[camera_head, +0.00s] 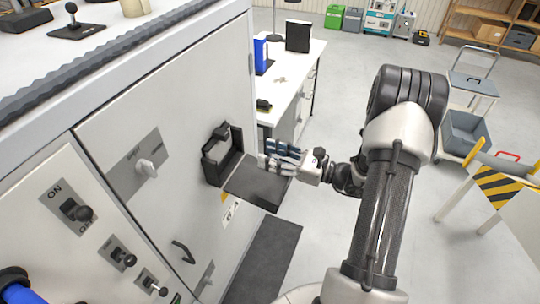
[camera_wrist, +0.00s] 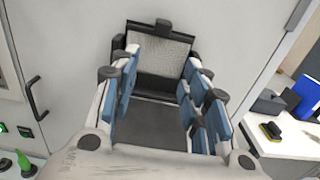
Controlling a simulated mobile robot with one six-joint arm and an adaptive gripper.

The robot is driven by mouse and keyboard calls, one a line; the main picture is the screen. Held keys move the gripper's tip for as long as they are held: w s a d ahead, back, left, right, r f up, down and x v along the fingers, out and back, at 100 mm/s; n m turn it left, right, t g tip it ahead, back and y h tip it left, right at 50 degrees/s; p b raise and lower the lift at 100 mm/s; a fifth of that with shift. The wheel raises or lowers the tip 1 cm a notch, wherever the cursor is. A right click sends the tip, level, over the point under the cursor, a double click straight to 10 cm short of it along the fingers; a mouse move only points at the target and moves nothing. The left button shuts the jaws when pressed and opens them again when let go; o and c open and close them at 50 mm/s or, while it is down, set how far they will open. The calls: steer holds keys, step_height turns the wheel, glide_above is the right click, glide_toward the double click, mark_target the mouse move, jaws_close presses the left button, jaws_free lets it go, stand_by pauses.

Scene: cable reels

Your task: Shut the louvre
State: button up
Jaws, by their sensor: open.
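The louvre is a black frame (camera_head: 210,165) on the grey cabinet front with a dark flap (camera_head: 257,186) hinged at its lower edge. The flap stands out from the cabinet, folded down and open. In the wrist view the frame (camera_wrist: 118,50) surrounds a pale mesh (camera_wrist: 160,55), and the flap (camera_wrist: 150,128) lies below it. A small black catch (camera_wrist: 163,26) sits on top of the frame. My gripper (camera_head: 264,155) is open and empty, above the flap and facing the cabinet. In the wrist view its blue-padded fingers (camera_wrist: 160,78) straddle the flap; contact cannot be told.
The cabinet front carries a rotary switch (camera_head: 147,168), an ON/OFF switch (camera_head: 77,211), smaller toggles and a black handle (camera_head: 183,251). A white bench (camera_head: 290,92) with binders stands behind. A barrier with a striped panel (camera_head: 497,186) is at right. Open floor lies between.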

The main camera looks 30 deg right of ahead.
steer(key=shift+w+a, duration=0.2)
steer(key=shift+w, duration=0.05)
steer(key=shift+c, duration=0.3)
jaws_close()
stand_by(0.4)
steer(key=c, duration=0.8)
jaws_free()
steer(key=shift+c, duration=0.2)
steer(key=o, duration=0.9)
steer(key=shift+s+d, duration=0.1)
